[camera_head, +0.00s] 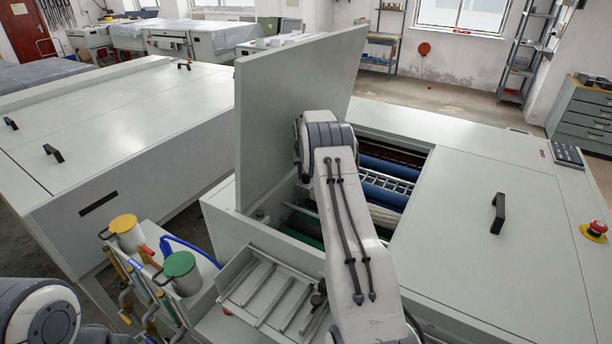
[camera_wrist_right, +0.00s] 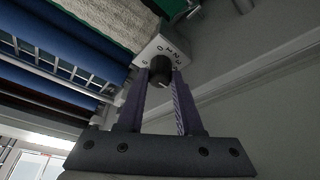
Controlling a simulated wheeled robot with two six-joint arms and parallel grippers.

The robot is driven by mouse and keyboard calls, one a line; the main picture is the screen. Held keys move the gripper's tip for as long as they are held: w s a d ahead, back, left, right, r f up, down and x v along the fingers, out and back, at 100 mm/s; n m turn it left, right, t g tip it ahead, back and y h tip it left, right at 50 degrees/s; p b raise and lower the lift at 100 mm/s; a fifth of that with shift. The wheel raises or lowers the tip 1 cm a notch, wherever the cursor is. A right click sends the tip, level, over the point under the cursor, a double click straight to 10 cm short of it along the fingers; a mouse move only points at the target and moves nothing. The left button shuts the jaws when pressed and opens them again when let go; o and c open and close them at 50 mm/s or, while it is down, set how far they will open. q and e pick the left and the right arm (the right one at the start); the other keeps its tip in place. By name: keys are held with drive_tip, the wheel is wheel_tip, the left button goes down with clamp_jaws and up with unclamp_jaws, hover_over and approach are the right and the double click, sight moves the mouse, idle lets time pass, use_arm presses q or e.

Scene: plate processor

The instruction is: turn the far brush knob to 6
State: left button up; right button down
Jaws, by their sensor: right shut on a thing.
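A black round brush knob (camera_wrist_right: 160,68) shows in the right wrist view, on a light dial plate (camera_wrist_right: 163,48) with small marks around it. The marks are too small to read, so I cannot tell its setting. My right gripper (camera_wrist_right: 161,78) is shut on the knob, one finger on each side. In the head view my right arm reaches into the open processor (camera_head: 470,185), and its link hides the gripper and knob. Only a rounded part of my left arm shows at the lower left; its gripper is out of view.
The raised lid (camera_head: 295,120) stands left of the opening. Blue rollers (camera_head: 385,168) and a pale brush roller (camera_wrist_right: 115,22) lie beside the knob. A closed lid with a black handle (camera_head: 498,213) and a red stop button (camera_head: 597,228) are at the right. Yellow (camera_head: 124,224) and green (camera_head: 180,265) caps stand front left.

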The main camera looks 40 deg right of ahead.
idle(0.3)
drive_tip(key=c, duration=0.6)
unclamp_jaws()
drive_tip(key=shift+d, duration=0.1)
drive_tip(key=shift+o, duration=0.2)
drive_tip(key=shift+w+a, duration=0.1)
drive_tip(key=shift+a, duration=0.1)
